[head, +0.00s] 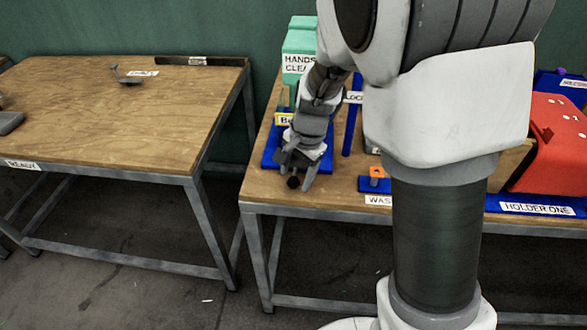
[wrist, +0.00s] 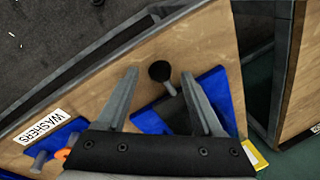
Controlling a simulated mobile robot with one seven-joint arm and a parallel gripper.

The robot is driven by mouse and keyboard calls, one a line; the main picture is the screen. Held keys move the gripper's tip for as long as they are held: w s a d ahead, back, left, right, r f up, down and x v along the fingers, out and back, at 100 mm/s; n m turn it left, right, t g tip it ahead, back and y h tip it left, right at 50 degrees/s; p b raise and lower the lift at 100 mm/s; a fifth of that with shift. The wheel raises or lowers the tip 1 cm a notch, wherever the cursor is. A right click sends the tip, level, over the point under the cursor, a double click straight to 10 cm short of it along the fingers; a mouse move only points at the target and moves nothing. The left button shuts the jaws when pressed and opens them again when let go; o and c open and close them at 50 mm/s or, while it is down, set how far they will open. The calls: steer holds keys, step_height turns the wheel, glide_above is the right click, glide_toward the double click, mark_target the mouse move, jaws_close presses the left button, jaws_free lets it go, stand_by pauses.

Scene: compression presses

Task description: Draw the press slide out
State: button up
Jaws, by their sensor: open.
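The press has a blue base (head: 325,158) near the left end of the right table, with a green block (head: 299,48) labelled "HANDS CLEAR" at its back. A slide handle with a round black knob (head: 293,183) sticks out at its front. In the wrist view the knob (wrist: 160,71) and its short grey rod (wrist: 170,89) show between my open fingers, nearer the right finger. My gripper (head: 296,172) is open, low over the press front, and hides much of it. I cannot tell whether a finger touches the knob. The blue base also shows in the wrist view (wrist: 150,122).
A blue washer holder (head: 368,186) with an orange piece stands to the right of the press. A red casing (head: 553,140) and a blue "HOLDER ONE" strip lie further right. The left table (head: 100,110) stands across a gap and is mostly clear.

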steer(key=shift+w+a+f, duration=0.1)
steer(key=shift+f, duration=0.65)
jaws_close()
stand_by(0.9)
